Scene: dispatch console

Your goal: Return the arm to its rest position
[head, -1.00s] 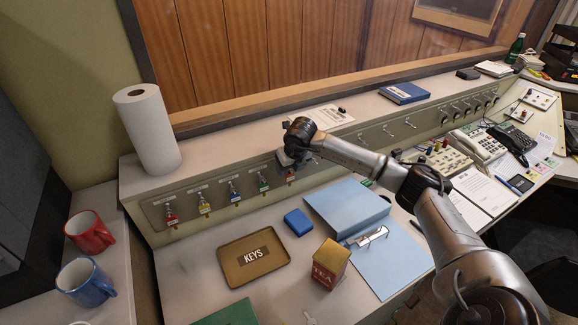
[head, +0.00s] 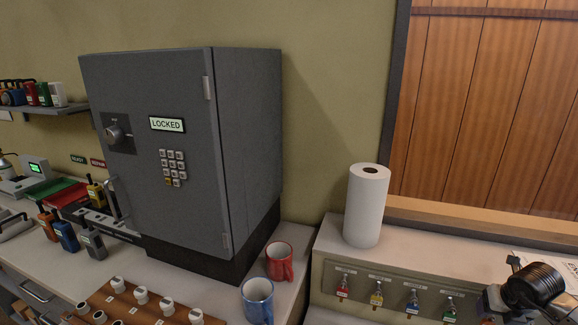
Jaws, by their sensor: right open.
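My right arm (head: 535,286) shows at the lower right edge, in front of the console panel (head: 390,290). Its gripper (head: 491,304) is at the right end of the row of key hooks, beside the green key tag (head: 449,316). The gripper is open; its fingers are small and partly hidden by the wrist, and I cannot tell whether they touch anything. Red (head: 342,293), yellow (head: 376,299) and blue (head: 412,307) key tags hang to its left. My left gripper is out of view.
A grey safe (head: 180,150) marked LOCKED stands at left. A paper towel roll (head: 365,208) stands on the console ledge. A red mug (head: 279,262) and a blue mug (head: 257,298) stand between safe and console. Several radios (head: 66,236) stand at far left.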

